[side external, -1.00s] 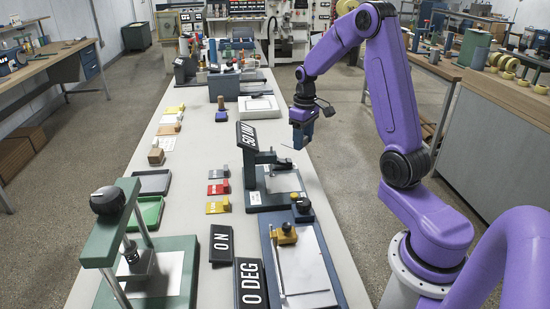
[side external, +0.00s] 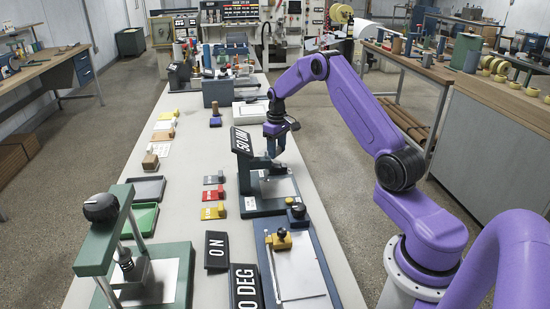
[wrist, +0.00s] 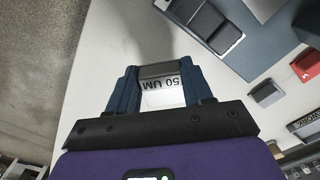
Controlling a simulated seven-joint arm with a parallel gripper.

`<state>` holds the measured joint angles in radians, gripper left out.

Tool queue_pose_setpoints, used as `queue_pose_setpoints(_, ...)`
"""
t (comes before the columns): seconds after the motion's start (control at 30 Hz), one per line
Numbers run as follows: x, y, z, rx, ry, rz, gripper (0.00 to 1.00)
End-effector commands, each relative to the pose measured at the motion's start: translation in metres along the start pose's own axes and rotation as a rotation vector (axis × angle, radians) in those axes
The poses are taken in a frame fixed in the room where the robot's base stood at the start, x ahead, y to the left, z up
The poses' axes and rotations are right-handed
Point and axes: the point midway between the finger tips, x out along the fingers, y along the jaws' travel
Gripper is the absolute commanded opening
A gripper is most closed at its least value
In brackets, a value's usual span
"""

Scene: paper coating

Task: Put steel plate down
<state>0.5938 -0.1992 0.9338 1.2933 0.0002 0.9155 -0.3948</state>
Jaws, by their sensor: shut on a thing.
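The steel plate (wrist: 162,78), a small grey piece with a white label reading "50 UM", is between my gripper's two blue fingers in the wrist view. My gripper (wrist: 163,84) is shut on it. In the side view my gripper (side external: 274,153) points down at the rear part of a dark gauge stand (side external: 247,205) with a "50 UM" display (side external: 242,142). The plate is too small to make out there. I cannot tell whether it touches the stand.
Grey-blue (side external: 214,179), red (side external: 213,194) and yellow (side external: 213,212) blocks lie left of the stand. A blue-edged board (side external: 298,270) with a white sheet stands in front. A green press (side external: 145,270) is front left. The bench's right strip is bare.

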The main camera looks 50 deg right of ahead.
Motion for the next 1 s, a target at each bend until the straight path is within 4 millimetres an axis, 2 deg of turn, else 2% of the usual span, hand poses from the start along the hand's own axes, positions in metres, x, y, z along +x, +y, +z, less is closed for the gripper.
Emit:
queue_pose_setpoints(0.33,0.016,0.006,-0.011,0.000,0.000,0.000,0.12)
queue_pose_setpoints(0.53,0.043,0.006,-0.011,0.000,-0.001,0.000,0.12)
queue_pose_setpoints(0.93,0.048,0.005,-0.012,0.000,0.001,0.001,0.12)
queue_pose_setpoints(0.97,0.048,0.005,-0.011,0.000,0.001,0.000,0.54)
queue_pose_setpoints(1.0,0.048,0.005,-0.011,0.000,0.001,0.001,0.67)
